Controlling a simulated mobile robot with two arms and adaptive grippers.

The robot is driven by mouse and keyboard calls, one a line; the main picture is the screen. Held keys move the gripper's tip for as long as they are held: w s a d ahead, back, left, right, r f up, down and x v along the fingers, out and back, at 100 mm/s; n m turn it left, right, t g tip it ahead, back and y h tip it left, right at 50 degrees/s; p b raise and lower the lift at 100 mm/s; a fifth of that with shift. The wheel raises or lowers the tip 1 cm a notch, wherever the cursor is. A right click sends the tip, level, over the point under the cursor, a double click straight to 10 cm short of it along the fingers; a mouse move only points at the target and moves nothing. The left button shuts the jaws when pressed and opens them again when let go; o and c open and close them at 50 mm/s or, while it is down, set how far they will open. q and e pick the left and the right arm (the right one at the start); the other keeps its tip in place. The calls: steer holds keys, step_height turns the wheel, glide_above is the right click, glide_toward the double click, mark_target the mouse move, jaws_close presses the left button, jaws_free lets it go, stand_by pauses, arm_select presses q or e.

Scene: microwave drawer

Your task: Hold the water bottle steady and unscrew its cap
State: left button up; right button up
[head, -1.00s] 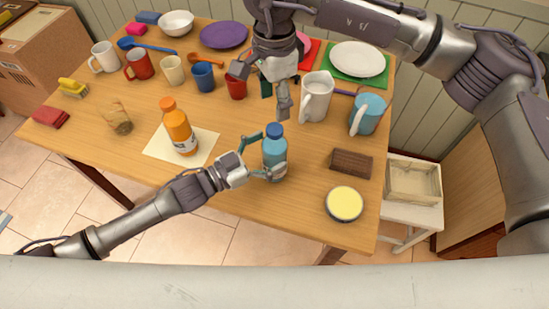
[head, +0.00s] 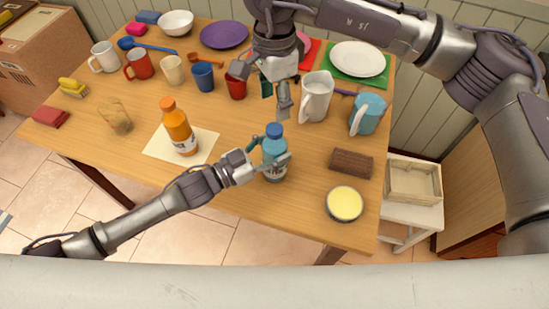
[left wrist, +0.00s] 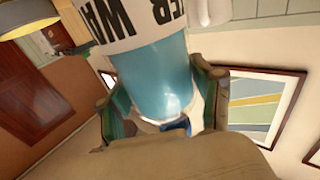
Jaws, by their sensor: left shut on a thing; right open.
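The blue water bottle (head: 273,151) stands upright near the table's front edge, its dark blue cap (head: 275,130) on top. My left gripper (head: 275,164) comes from the left and is shut around the bottle's body. In the left wrist view the bottle (left wrist: 155,75) fills the middle, its white lettered label at the top, with the left gripper's fingers (left wrist: 163,103) on both sides. My right gripper (head: 264,88) hangs behind and above the bottle, open and empty, apart from the cap.
An orange bottle (head: 177,127) stands on a pale mat (head: 205,146) to the left. A brown block (head: 351,163) and a yellow-topped round tin (head: 344,204) are to the right.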

mark_target(275, 128)
arm_select(q)
jaws_close()
arm_select(e)
steer(key=m, duration=0.9)
steer(key=shift+a, duration=0.1)
steer(key=m, duration=0.9)
steer(key=shift+m, duration=0.4)
steer(key=m, duration=1.1)
steer(key=shift+m, duration=0.4)
steer(key=m, duration=0.5)
steer(key=shift+f, duration=0.65)
step_height(275, 128, down, 7)
steer(key=shift+r, duration=0.1)
